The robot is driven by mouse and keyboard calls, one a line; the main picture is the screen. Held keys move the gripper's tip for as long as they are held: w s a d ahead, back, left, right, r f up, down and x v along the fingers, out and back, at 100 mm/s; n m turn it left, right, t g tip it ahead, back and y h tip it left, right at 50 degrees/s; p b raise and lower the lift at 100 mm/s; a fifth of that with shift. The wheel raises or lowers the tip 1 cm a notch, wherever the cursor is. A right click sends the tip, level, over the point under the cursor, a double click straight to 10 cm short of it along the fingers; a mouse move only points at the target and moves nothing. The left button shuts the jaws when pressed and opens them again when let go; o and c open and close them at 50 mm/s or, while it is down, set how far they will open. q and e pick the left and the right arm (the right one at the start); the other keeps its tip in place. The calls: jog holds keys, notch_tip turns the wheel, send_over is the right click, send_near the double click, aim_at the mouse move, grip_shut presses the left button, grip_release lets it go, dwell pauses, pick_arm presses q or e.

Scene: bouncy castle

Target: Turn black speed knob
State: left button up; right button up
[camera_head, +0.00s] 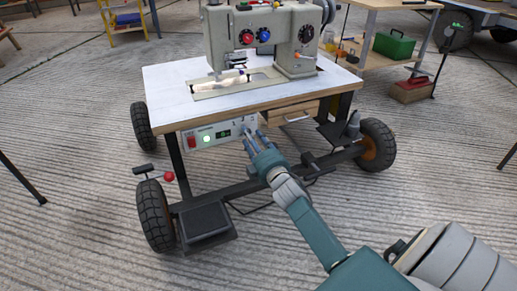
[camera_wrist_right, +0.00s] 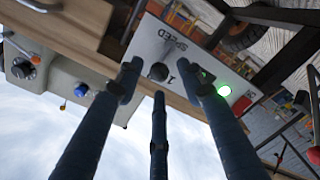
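The black speed knob (camera_wrist_right: 158,72) is on a white control panel (camera_wrist_right: 150,45) labelled SPEED, in the right wrist view. The panel (camera_head: 205,135) hangs below the front edge of the sewing table in the head view; there my gripper covers the knob. My right gripper (camera_head: 252,143) reaches the panel's right end. In the wrist view its three dark fingers (camera_wrist_right: 165,84) are spread, with the knob showing between their tips. I cannot tell whether any finger touches it. My left gripper is not in view.
A green lit lamp (camera_wrist_right: 224,90) and a red switch (camera_head: 191,141) sit on the same panel. The sewing machine (camera_head: 262,40) stands on the wheeled table (camera_head: 170,85). A wooden drawer (camera_head: 292,114) is right of the panel. A pedal (camera_head: 205,222) lies below.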

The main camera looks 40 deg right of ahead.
jog(key=v, duration=0.8)
jog(key=shift+s, duration=0.2)
jog(key=shift+a, duration=0.15)
